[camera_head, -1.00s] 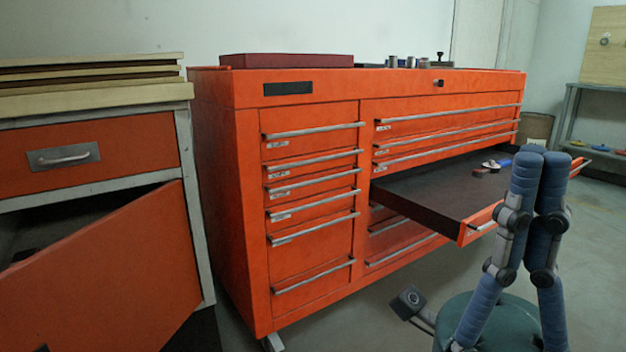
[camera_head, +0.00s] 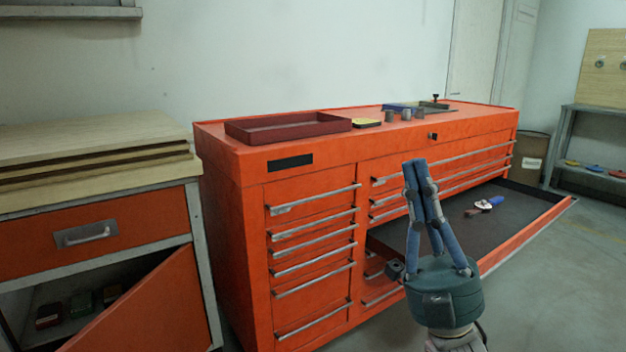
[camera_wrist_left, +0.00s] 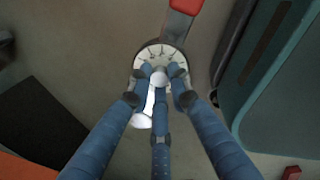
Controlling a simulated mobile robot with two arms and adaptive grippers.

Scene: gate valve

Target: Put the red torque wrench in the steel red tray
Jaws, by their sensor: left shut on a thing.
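The red tray (camera_head: 240,131) is shallow and stands on the left part of the orange tool chest's top; its inside looks empty. In the left wrist view, my left gripper (camera_wrist_left: 160,88) is shut on the torque wrench, whose round pale head (camera_wrist_left: 161,55) lies between the blue fingers. Its red handle (camera_wrist_left: 185,6) runs out of the top edge. The left gripper does not show in the head view.
A yellow-topped item (camera_head: 367,122) lies beside the tray. A cabinet (camera_head: 120,220) with an open door stands at left.

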